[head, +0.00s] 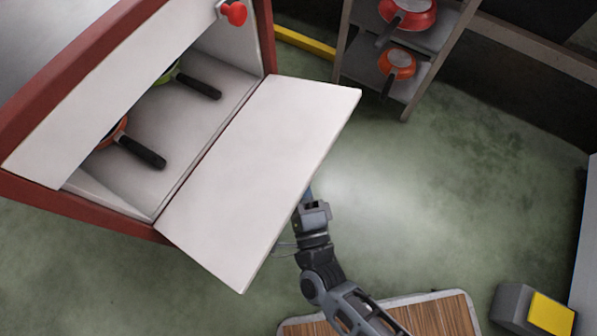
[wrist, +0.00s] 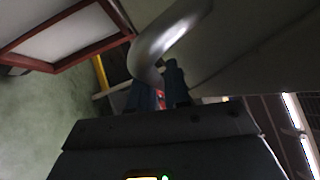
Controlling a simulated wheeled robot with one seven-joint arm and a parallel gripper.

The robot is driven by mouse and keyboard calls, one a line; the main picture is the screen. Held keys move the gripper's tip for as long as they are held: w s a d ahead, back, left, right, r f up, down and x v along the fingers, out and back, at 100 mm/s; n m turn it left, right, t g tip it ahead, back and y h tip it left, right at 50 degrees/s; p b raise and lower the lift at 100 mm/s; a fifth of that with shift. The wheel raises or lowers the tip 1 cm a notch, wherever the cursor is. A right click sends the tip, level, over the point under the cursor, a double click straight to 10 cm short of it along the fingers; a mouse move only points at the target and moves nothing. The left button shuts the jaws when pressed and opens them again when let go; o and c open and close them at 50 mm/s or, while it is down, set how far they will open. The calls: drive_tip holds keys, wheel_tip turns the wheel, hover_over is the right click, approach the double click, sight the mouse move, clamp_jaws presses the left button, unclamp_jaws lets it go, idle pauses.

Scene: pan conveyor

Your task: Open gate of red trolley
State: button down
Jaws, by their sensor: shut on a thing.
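The red trolley (head: 95,215) stands at the left in the head view, its front uncovered. Its white gate (head: 265,175) is swung down and sticks out from the lower front edge. A curved metal handle (wrist: 165,42) shows large in the wrist view. My gripper (wrist: 158,90) is shut on this handle, with dark fingers at its lower end. In the head view my gripper is mostly hidden under the gate's outer edge; only its wrist part shows.
Inside the trolley are a green-rimmed pan (head: 165,77) and an orange pan (head: 118,132). A red knob (head: 234,13) sits at its top. A shelf (head: 408,88) with red and orange pans stands behind. Open green floor (head: 470,190) lies to the right.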

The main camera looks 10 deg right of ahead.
drive_tip(key=shift+r, duration=0.1)
drive_tip(key=c, duration=1.2)
unclamp_jaws()
drive_tip(key=v, duration=0.7)
drive_tip(key=shift+s, duration=0.4)
drive_tip(key=b+v, duration=0.2)
drive_tip(key=v, duration=0.7)
drive_tip(key=shift+f, duration=0.4)
